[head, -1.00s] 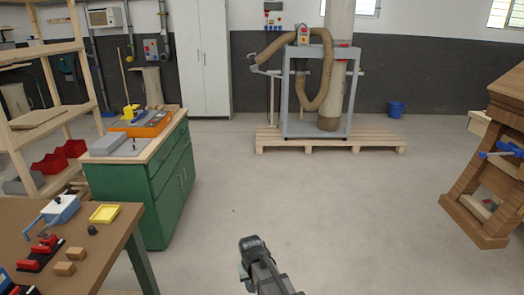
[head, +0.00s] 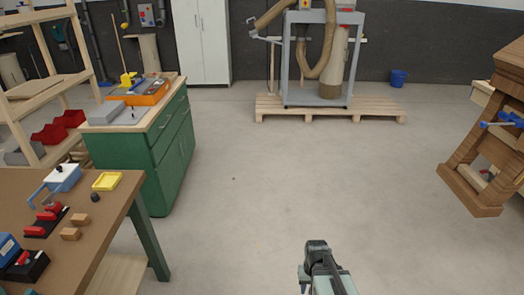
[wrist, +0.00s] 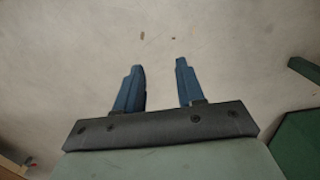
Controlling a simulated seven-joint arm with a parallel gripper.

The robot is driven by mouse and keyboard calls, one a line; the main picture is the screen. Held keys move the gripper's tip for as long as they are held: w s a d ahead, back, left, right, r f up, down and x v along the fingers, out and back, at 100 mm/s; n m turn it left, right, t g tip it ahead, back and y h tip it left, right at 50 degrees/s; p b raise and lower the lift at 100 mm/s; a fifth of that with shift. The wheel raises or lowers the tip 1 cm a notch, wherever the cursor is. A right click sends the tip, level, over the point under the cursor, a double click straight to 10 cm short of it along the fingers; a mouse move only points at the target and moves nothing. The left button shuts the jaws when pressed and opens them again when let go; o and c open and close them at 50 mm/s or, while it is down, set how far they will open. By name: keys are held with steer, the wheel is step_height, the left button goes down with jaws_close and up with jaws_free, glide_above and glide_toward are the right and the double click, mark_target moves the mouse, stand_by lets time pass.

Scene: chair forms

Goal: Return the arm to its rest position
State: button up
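My gripper (wrist: 160,85) shows in the wrist view with its two blue fingers spread apart. Nothing is between them, and bare concrete floor lies beyond. In the head view my arm (head: 325,268) shows at the bottom, right of centre, over open floor. The fingers cannot be made out there. It is apart from the benches and touches nothing that I can see.
A brown workbench (head: 98,235) with small blocks and a yellow tray (head: 107,181) stands at the left. A green cabinet (head: 165,160) is behind it. A wooden chair form (head: 475,180) stands at the right. A pallet (head: 330,110) lies at the back. The middle floor is clear.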

steer(key=s+f+g, duration=0.3)
steer(key=s+f, duration=0.5)
steer(key=s, duration=0.5)
steer(key=s+f+g, duration=0.3)
steer(key=s+f, duration=0.6)
steer(key=s, duration=0.5)
